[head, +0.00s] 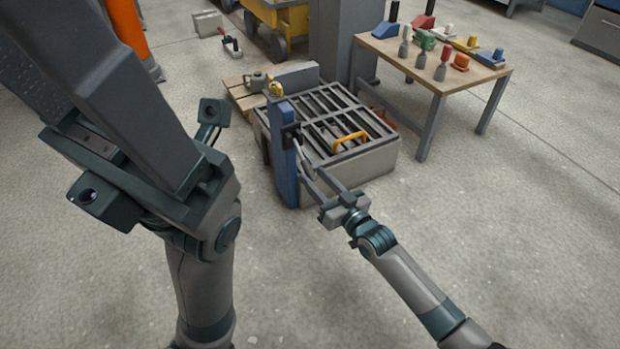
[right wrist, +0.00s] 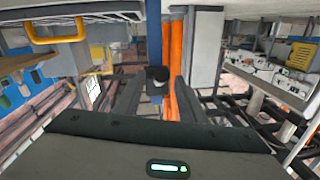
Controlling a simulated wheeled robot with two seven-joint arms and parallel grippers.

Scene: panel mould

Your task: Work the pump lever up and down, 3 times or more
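The pump is a blue upright post (head: 283,155) with a black bracket (head: 291,134) near its top. The lever (head: 299,152) is a thin bar that slopes from the bracket down towards my right gripper (head: 319,178). The gripper's fingers are apart and point at the post. In the right wrist view the blue post (right wrist: 154,35) stands straight ahead. A dark round end (right wrist: 158,75), apparently the lever's, shows between the open fingers (right wrist: 156,97), with a gap on each side.
The post stands against a grey box with a slatted top (head: 385,158) and a yellow handle (head: 349,141). A wooden table (head: 395,60) with coloured blocks and tools is behind on the right. A pallet (head: 238,95) lies behind. The floor in front is clear.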

